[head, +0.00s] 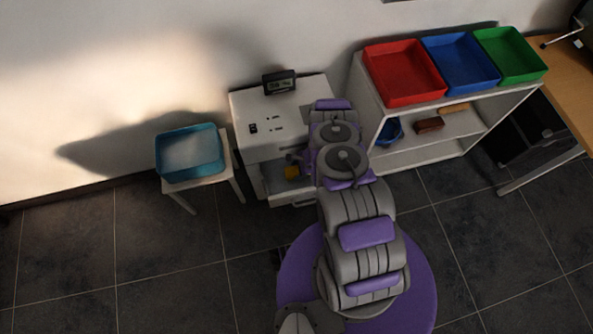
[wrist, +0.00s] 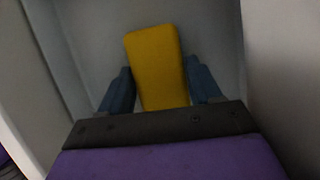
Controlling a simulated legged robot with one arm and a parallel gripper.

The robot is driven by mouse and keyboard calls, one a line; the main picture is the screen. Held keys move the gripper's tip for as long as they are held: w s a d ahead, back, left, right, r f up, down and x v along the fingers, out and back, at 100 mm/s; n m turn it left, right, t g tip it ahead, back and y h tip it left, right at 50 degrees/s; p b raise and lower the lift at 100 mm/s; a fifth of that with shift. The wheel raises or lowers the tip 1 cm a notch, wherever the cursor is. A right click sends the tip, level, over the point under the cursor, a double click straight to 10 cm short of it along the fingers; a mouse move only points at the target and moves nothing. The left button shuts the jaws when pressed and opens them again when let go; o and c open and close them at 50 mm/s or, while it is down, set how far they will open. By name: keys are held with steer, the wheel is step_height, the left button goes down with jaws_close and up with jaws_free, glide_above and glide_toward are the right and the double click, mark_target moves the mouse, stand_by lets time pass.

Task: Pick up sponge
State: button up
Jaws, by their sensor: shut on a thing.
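The yellow sponge (wrist: 155,62) stands out between the two dark fingers of my gripper (wrist: 160,92) in the wrist view. My gripper is shut on it, with one finger on each side. My gripper is mostly hidden behind my arm there. I cannot tell whether the sponge touches the compartment floor.
Pale compartment walls are close on both sides in the wrist view. A teal bin (head: 188,178) stands on a small stool to the left. A white shelf (head: 362,88) at right carries red (head: 405,72), blue (head: 461,62) and green (head: 511,55) trays. A small dark display (head: 279,82) stands on the cabinet.

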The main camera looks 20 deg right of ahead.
step_height(320, 180, up, 27)
steer(key=p, duration=0.7)
steer(key=shift+w+r, duration=0.1)
steer(key=shift+r, duration=0.4)
steer(key=shift+c, duration=0.7)
